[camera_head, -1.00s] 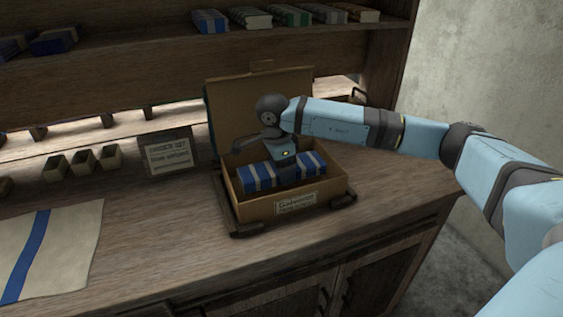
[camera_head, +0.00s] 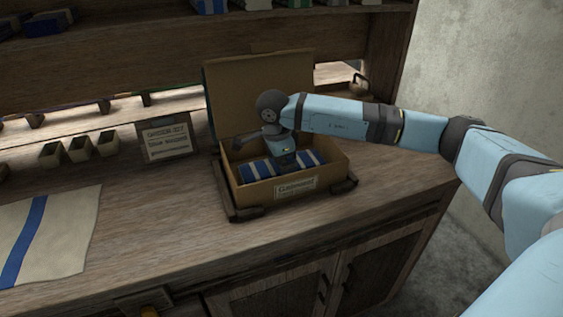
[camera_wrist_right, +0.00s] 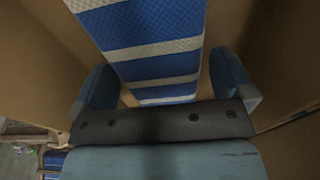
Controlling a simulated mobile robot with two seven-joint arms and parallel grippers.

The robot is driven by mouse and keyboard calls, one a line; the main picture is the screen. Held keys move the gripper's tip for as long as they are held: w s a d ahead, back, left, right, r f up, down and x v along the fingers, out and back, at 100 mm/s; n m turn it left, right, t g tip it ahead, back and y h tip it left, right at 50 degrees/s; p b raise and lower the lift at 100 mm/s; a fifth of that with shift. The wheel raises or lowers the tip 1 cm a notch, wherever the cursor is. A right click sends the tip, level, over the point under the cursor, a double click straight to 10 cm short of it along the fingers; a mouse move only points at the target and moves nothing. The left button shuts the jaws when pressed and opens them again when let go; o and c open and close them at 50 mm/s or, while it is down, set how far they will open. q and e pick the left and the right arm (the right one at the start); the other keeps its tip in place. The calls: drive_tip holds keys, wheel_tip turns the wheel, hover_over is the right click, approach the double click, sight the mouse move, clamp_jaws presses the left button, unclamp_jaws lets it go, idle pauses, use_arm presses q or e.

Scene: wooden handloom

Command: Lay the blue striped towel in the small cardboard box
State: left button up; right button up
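The blue striped towel (camera_head: 256,172), a folded bundle with pale stripes, lies inside the small cardboard box (camera_head: 262,193), below its front rim. The box is open, its lid standing up behind, with a label on its front. My right gripper (camera_head: 288,167) reaches down into the box over the towel. In the right wrist view the towel (camera_wrist_right: 155,40) lies between the spread fingers of my right gripper (camera_wrist_right: 162,75); gaps show beside its near part, so it looks open. The fingertips are hidden in the head view. My left gripper is out of view.
The box stands between dark wooden strips on the wooden bench (camera_head: 160,235). A sign (camera_head: 166,139) and several small bins (camera_head: 79,149) are left of it. A pale cloth with a blue stripe (camera_head: 45,235) lies at the left. Shelves run behind.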

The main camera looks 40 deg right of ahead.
use_arm(q)
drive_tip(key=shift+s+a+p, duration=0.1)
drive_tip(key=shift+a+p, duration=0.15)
drive_tip(key=shift+p, duration=0.9)
use_arm(e)
wheel_tip(320, 180, up, 14)
drive_tip(key=a, duration=0.1)
drive_tip(key=shift+w+a, duration=0.2)
drive_tip(key=shift+a, duration=0.15)
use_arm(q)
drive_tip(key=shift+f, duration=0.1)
use_arm(e)
drive_tip(key=shift+f, duration=0.15)
